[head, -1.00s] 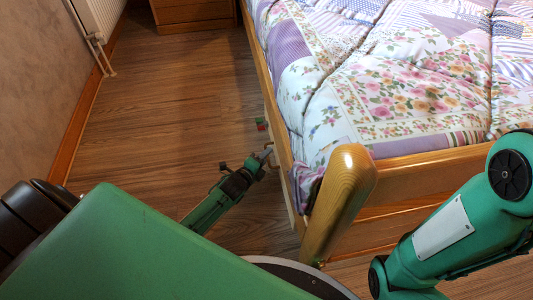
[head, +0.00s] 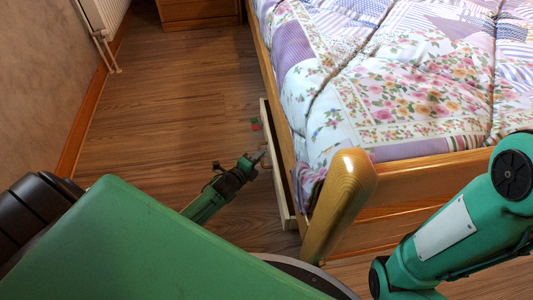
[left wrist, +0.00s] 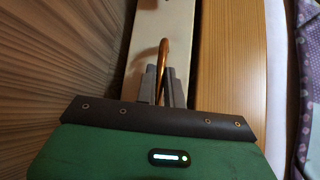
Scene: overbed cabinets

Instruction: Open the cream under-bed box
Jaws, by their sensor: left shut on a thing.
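The cream under-bed box (head: 284,198) shows as a narrow pale strip along the left side of the bed, standing out a little from beneath the side rail. In the left wrist view its pale surface (left wrist: 146,40) runs beside the bed's wooden rail. My left gripper (head: 258,157) is at the box's outer side. In the left wrist view its fingers (left wrist: 163,88) are shut on a thin brown handle (left wrist: 163,58) of the box. The inside of the box is mostly hidden under the bed. My right gripper is out of view.
The bed's wooden corner post (head: 340,200) stands close to the right of my left gripper. Bare wooden floor (head: 165,115) lies left of the box, up to the wall and radiator (head: 103,18).

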